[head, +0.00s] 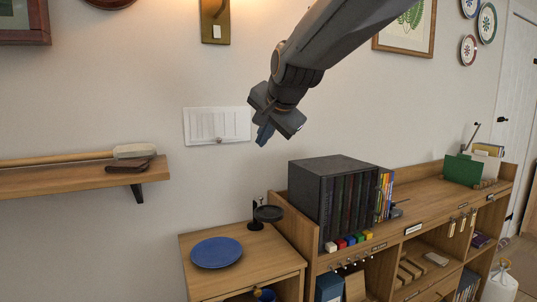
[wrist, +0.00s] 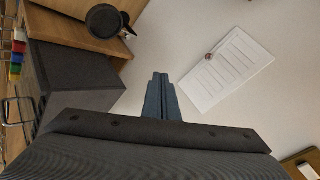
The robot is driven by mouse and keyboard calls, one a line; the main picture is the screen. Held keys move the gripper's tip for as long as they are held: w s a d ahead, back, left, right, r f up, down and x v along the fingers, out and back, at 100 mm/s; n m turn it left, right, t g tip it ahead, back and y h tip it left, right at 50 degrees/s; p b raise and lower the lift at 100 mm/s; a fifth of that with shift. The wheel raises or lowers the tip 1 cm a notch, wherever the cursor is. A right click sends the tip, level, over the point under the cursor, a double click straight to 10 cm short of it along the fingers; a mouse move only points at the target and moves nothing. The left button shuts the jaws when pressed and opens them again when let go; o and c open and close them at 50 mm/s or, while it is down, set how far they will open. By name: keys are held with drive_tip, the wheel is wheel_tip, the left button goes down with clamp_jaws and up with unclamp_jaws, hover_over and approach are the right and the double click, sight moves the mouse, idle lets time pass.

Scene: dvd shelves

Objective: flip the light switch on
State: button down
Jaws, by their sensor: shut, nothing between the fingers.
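A brass plate with a small white switch (head: 216,33) on it is on the wall at the top of the head view. In the wrist view the brass plate (wrist: 296,160) is partly visible at the lower right corner. A white slatted panel (head: 203,126) with a small round knob is on the wall below it; it also shows in the wrist view (wrist: 227,70). My gripper (head: 263,136) is shut and empty, right of the panel in the head view and apart from it. Its blue fingers (wrist: 160,80) are together in the wrist view. Whether the switch is on or off is unclear.
A wooden shelf (head: 60,183) with a mallet is at the left. A small cabinet (head: 255,260) with a blue plate (head: 216,252) stands below the panel. A dark box of discs (head: 310,185) stands on the bookcase below my arm. The wall around the panel is clear.

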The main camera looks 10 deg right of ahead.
drive_tip(key=shift+n+g, duration=0.4)
drive_tip(key=shift+n, duration=0.1)
drive_tip(key=shift+s+d+f, duration=0.2)
drive_tip(key=shift+s+f, duration=0.05)
drive_tip(key=shift+f, duration=0.45)
drive_tip(key=shift+s+d+f, duration=0.15)
drive_tip(key=shift+s+f, duration=0.05)
drive_tip(key=shift+f, duration=0.55)
drive_tip(key=shift+s+d+f, duration=0.2)
drive_tip(key=shift+s+f, duration=0.05)
drive_tip(key=shift+f, duration=0.45)
drive_tip(key=s+d+f+n+g+h, duration=0.1)
drive_tip(key=s+d+f+n+g, duration=0.15)
drive_tip(key=s+f, duration=0.55)
drive_tip(key=s+d+f+n+g, duration=0.2)
drive_tip(key=s+d+f, duration=0.1)
drive_tip(key=f, duration=0.8)
drive_tip(key=s+d+f+n+g, duration=0.3)
drive_tip(key=s+f, duration=0.8)
drive_tip(key=s, duration=0.4)
drive_tip(key=shift+s+f+g+h, duration=0.15)
drive_tip(key=shift+f+g+h, duration=0.15)
drive_tip(key=shift+g+h, duration=0.15)
drive_tip(key=shift+n, duration=0.25)
